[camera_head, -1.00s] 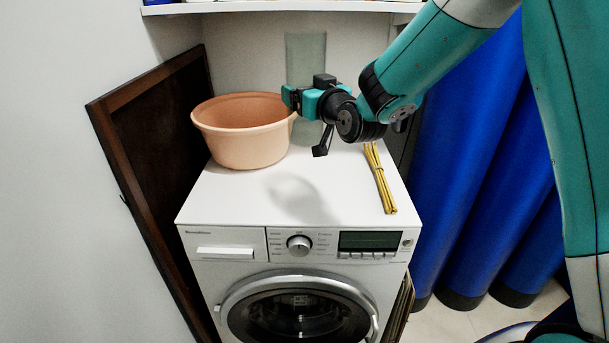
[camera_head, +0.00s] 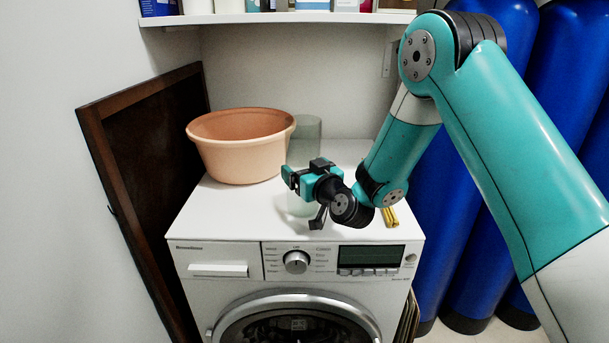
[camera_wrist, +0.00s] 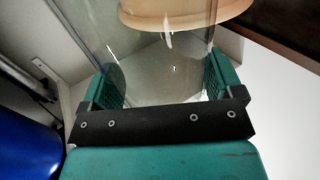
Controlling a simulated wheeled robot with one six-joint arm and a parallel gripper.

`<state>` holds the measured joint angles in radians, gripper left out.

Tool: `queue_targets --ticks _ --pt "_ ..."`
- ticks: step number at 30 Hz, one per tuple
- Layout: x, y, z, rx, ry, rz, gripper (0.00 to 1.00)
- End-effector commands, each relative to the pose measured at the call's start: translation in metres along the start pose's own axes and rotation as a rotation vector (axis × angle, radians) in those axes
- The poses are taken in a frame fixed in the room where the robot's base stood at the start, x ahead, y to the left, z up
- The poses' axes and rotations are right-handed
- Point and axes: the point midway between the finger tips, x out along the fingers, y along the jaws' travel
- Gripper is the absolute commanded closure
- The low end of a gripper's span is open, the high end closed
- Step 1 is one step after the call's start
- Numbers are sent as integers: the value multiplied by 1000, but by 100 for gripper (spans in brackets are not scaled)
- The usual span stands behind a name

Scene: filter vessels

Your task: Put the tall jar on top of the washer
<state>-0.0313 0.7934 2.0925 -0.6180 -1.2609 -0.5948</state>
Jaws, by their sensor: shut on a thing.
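The tall jar (camera_head: 307,129) is clear, faintly green glass, upright over the washer's white top (camera_head: 226,206). My gripper (camera_head: 297,178) is shut on it and covers its middle in the head view. Its lower end shows below the gripper, close to the washer top; I cannot tell whether it touches. In the wrist view the jar's glass (camera_wrist: 160,62) fills the space between the two green fingers of my gripper (camera_wrist: 166,82). The washer's front has a dial, a dark display and a round door.
A terracotta pot (camera_head: 240,160) stands at the back left of the washer top, close to the jar. A yellow stick bundle (camera_head: 391,216) lies at the right, partly behind my arm. A dark framed board (camera_head: 140,150) leans left. A loaded shelf (camera_head: 285,18) hangs above; blue cylinders (camera_head: 440,220) stand right.

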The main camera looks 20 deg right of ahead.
Motion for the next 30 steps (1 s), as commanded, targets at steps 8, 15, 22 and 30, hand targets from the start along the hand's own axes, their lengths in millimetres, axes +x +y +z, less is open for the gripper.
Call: queue_targets --ticks 8,15,22,30 --pt "0 0 1 0 3 0 52" --pt "0 0 1 0 0 -1 0" --pt "-4 0 2 0 0 0 0" --pt "-42 1 7 0 2 1 0"
